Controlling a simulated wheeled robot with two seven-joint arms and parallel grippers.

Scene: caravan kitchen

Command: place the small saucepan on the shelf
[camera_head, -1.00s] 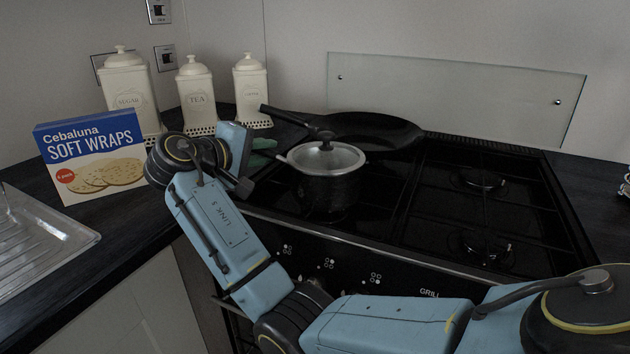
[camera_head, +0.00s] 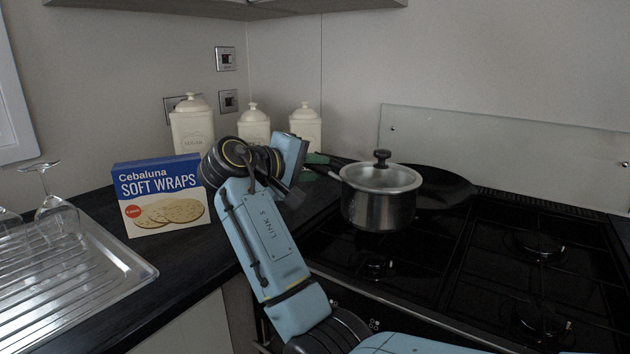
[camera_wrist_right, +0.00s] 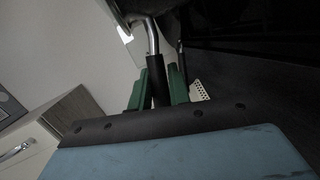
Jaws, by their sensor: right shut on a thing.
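The right wrist view shows the black handle (camera_wrist_right: 158,80) between the green fingers (camera_wrist_right: 162,88). My left gripper is out of view. A cupboard or shelf underside (camera_head: 225,9) shows at the top edge; I cannot tell whether it is the shelf.
A black frying pan (camera_head: 446,188) lies on the hob (camera_head: 490,255) behind the saucepan. Cream canisters (camera_head: 191,128) and a Soft Wraps box (camera_head: 160,190) stand on the left counter. An upturned glass (camera_head: 55,212) stands on the steel drainer (camera_head: 120,262).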

